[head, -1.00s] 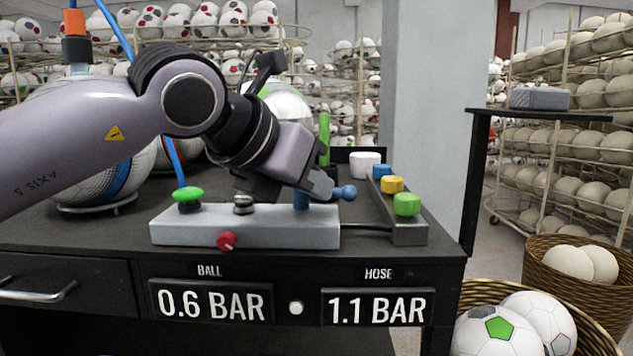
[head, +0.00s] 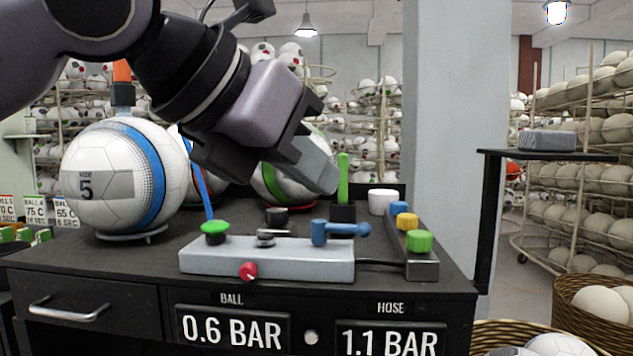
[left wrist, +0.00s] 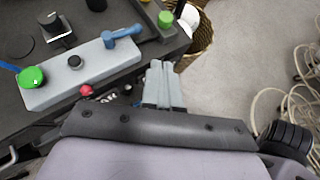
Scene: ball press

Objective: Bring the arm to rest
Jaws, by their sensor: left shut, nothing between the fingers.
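My left gripper (head: 325,178) is shut and empty in the head view. It hangs in the air above the black bench, over the grey control box (head: 265,262). Its closed fingers also show in the left wrist view (left wrist: 163,85), apart from the box. The box carries a green button (head: 215,228), a red knob (head: 248,271) and a blue lever (head: 341,230), whose handle points right. The lever also shows in the left wrist view (left wrist: 122,35). My right gripper is in neither view.
A white and blue ball (head: 120,180) rests on a ring at the bench's left. A green upright rod (head: 343,175) stands behind the lever. Coloured buttons (head: 407,221) line a strip at the right. A pillar (head: 445,130) and side shelf (head: 545,154) stand beyond.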

